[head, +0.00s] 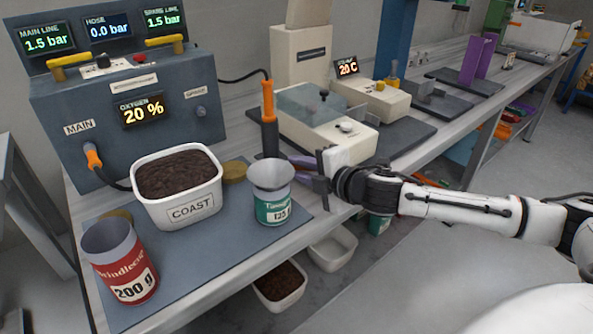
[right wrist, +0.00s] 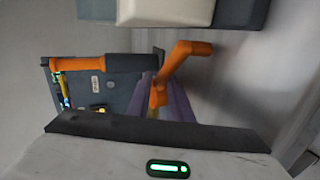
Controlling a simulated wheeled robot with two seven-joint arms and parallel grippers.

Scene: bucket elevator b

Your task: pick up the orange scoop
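The orange scoop (right wrist: 178,72) shows in the right wrist view as a bent orange piece, with its lower end between my right gripper's purple fingers. I cannot make it out in the head view, where my right gripper and wrist may hide it. My right gripper (head: 297,168) reaches in from the right, low over the bench, fingers pointing left and apart. Its fingers also show in the right wrist view (right wrist: 162,98), with a gap between them. I cannot tell whether they touch the scoop. My left gripper is out of view.
An orange-handled wand (head: 268,102) stands upright beside my fingers. A white tub marked COAST (head: 190,210), a red can (head: 122,270) and a green can with a funnel (head: 272,208) stand on the blue-grey mat (head: 225,242). A gauge box (head: 180,112) stands behind. White bins sit below.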

